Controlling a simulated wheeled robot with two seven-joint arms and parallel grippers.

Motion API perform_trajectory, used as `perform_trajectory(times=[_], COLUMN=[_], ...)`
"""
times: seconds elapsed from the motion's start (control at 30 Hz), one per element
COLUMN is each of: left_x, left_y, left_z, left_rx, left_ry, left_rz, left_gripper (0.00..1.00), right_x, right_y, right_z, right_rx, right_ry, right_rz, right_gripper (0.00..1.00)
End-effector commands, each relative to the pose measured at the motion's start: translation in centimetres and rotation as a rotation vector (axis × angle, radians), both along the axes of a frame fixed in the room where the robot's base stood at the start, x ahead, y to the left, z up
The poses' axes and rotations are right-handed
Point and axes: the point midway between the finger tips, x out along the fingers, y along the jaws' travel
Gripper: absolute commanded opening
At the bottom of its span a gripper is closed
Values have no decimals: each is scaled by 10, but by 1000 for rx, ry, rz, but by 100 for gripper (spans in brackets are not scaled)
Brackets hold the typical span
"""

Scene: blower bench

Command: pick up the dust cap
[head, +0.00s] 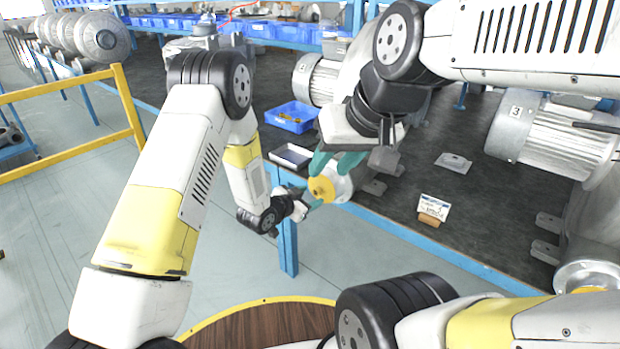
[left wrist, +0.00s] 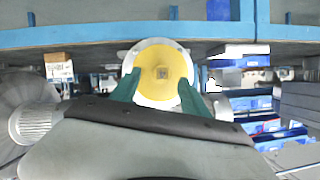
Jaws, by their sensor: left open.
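The dust cap (head: 321,189) is a yellow disc with a small square hub. It sits on the mouth of a silver flange (head: 343,186) at the bench's front edge. In the left wrist view the cap (left wrist: 160,76) faces me, ringed by the pale flange rim (left wrist: 160,43). My left gripper (head: 302,199) is open just in front of it. Its teal fingers (left wrist: 157,90) lie on either side of the cap's lower half; I cannot tell whether they touch it.
A blue bin (head: 291,117) and a grey tray (head: 291,156) are on the dark bench behind. A yellow rail (head: 127,105) is at left. The floor before the bench is open.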

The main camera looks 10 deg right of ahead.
Motion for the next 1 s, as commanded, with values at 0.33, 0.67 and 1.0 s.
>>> perform_trajectory(times=[0.33,0.67,1.0], left_x=[30,30,30], left_y=[-27,-27,-27], left_z=[-12,-12,-11], left_rx=[2,1,1], left_ry=[1,1,0], left_rz=[1,2,1], left_gripper=[54,32,0], right_x=[0,0,0], right_y=[0,0,0], right_z=[0,0,0], right_rx=[0,0,0], right_ry=[0,0,0], right_rz=[0,0,0], right_gripper=[36,36,36])
